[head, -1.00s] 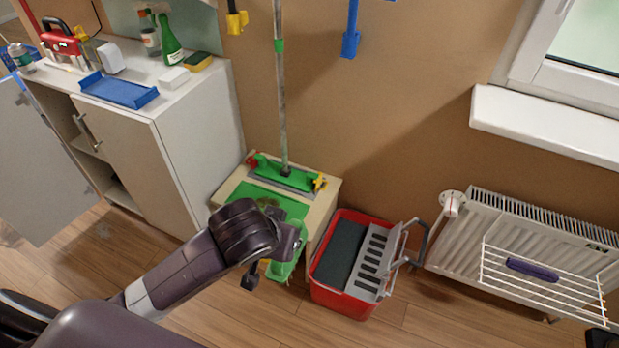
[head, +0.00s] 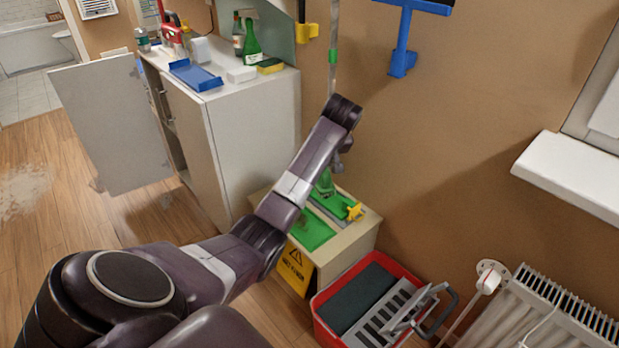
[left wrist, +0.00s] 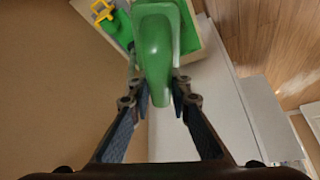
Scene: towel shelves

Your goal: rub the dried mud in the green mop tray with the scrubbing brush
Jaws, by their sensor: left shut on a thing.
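My left gripper (head: 337,165) is shut on a green scrubbing brush (head: 325,184), held above the small wooden cabinet by the wall. The green mop tray (head: 312,233) lies on the cabinet top, partly covered by my arm. I cannot make out dried mud in it now. My right gripper is out of view.
A yellow sign (head: 295,262) is in front.

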